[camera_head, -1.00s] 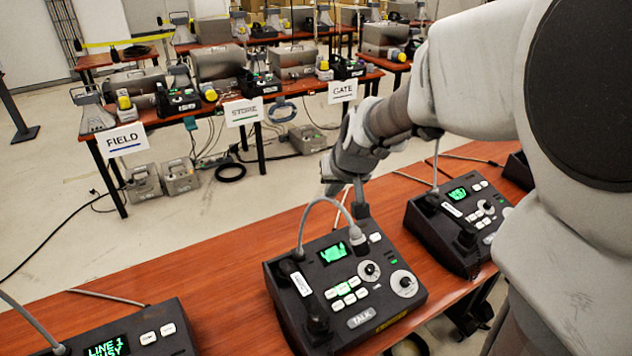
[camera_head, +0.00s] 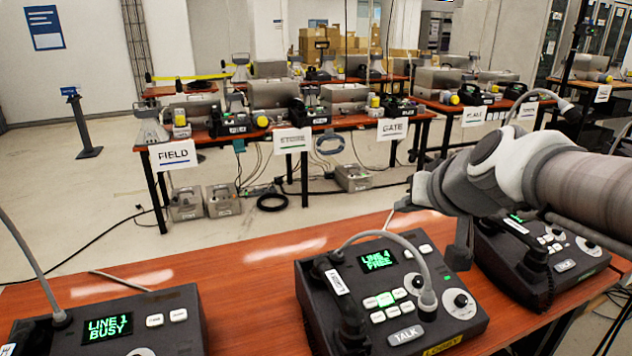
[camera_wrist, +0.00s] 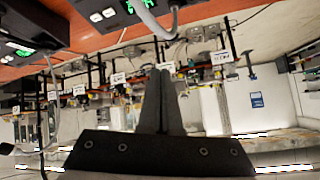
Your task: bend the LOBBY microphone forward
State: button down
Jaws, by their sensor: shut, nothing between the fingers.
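The LOBBY console (camera_head: 372,335), a black desk unit whose label reads LOBBY, stands front centre in the head view. Its screen reads LINE 4 FREE. Its grey gooseneck microphone (camera_head: 384,235) rises from the console's back left and arches right and down. The microphone head hangs over the front right part, beside the dials. My gripper (camera_head: 400,207) is behind and above the console, apart from the microphone. The wrist view shows its dark fingers (camera_wrist: 162,82) together and empty, with a grey gooseneck (camera_wrist: 150,20) at the top.
A LINE 1 BUSY console (camera_head: 105,328) stands at the left and another console (camera_head: 540,255) at the right under my arm. The wooden table (camera_head: 240,265) is clear between the left and middle consoles. Other tables with labelled stations are behind.

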aim_at(418, 259)
jog(key=s+f+b, duration=0.1)
jog(key=b, duration=0.1)
jog(key=s+f+t+b, duration=0.1)
jog(key=b, duration=0.1)
jog(key=shift+s+d+f, duration=0.15)
jog(key=shift+d+f, duration=0.25)
jog(key=b, duration=0.1)
jog(key=s+f+b, duration=0.1)
jog(key=shift+s+d+f+b, duration=0.15)
jog(key=shift+s+d+b, duration=0.1)
jog(key=shift+b, duration=0.1)
jog(key=shift+s+f+b, duration=0.35)
jog(key=shift+f+b, duration=0.05)
jog(key=shift+f, duration=0.2)
jog(key=w+r+p, duration=0.2)
jog(key=w+r, duration=0.1)
jog(key=r, duration=0.1)
jog(key=d+p+v, duration=0.1)
jog(key=v, duration=0.8)
jog(key=shift+s+d+p, duration=0.15)
jog(key=shift+s+p, duration=0.2)
jog(key=shift+s, duration=0.1)
jog(key=shift+f, duration=0.15)
